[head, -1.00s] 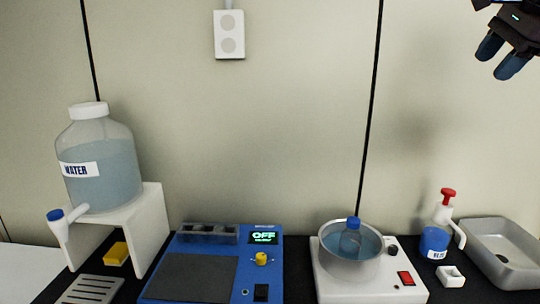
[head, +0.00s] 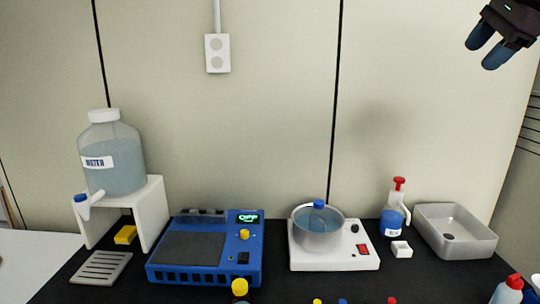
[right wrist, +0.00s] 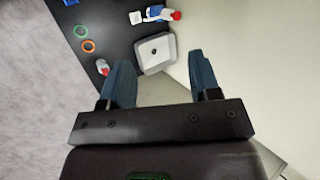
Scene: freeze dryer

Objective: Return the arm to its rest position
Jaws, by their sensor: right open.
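My right gripper (head: 489,46) is at the upper right of the head view, raised in front of the wall and well above the bench. In the right wrist view its two blue fingers (right wrist: 163,84) stand apart with nothing between them. The gripper is open and empty. Its wrist and part of its arm are cut off by the top right edge of the head view. My left gripper does not show.
Air around the gripper is clear.

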